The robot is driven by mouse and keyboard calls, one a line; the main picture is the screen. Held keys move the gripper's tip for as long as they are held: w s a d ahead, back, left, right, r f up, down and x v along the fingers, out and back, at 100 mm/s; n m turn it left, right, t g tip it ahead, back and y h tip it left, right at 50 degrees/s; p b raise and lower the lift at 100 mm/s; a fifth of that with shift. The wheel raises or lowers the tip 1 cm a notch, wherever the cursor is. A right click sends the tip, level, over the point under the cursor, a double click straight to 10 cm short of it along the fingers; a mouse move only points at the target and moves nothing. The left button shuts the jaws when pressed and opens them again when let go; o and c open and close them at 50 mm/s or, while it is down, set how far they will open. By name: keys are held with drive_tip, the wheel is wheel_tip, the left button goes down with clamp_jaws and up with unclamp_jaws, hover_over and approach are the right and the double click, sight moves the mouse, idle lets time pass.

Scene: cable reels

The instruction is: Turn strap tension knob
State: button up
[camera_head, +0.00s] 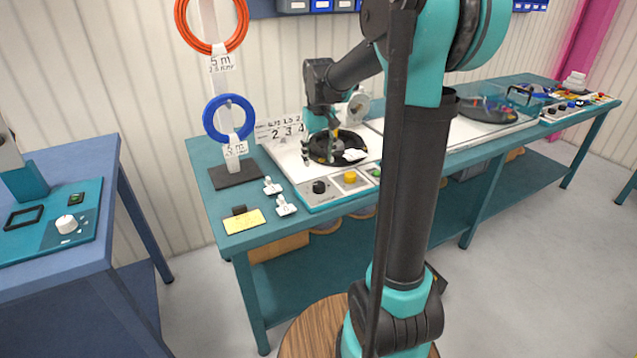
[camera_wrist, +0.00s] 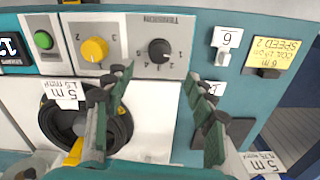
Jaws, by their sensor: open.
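A black knob (camera_wrist: 160,50) with a pointer and a numbered scale sits on a grey panel in the wrist view; its upside-down label looks like "TENSION". It also shows in the head view (camera_head: 319,187), on the front of the reel machine. My gripper (camera_wrist: 159,73) is open and empty; its fingertips lie left and right below the black knob in the wrist picture, apart from it. In the head view, my gripper (camera_head: 320,147) hangs over the machine's black reel (camera_head: 337,152), behind the panel. A white knob (camera_head: 67,224) is on the left bench's teal panel.
A yellow knob (camera_wrist: 94,49) and a green button (camera_wrist: 43,40) are beside the black knob. White numbered tags (camera_head: 285,205) and a yellow card (camera_head: 244,221) lie at the bench's left end. A stand holds blue (camera_head: 228,99) and orange cable rings (camera_head: 212,48) close to my arm.

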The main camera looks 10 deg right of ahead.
sight(319, 184)
wheel_tip(319, 184, down, 10)
drive_tip(key=shift+r, duration=0.15)
idle(0.3)
drive_tip(key=c, duration=1.2)
drive_tip(key=shift+o, duration=0.2)
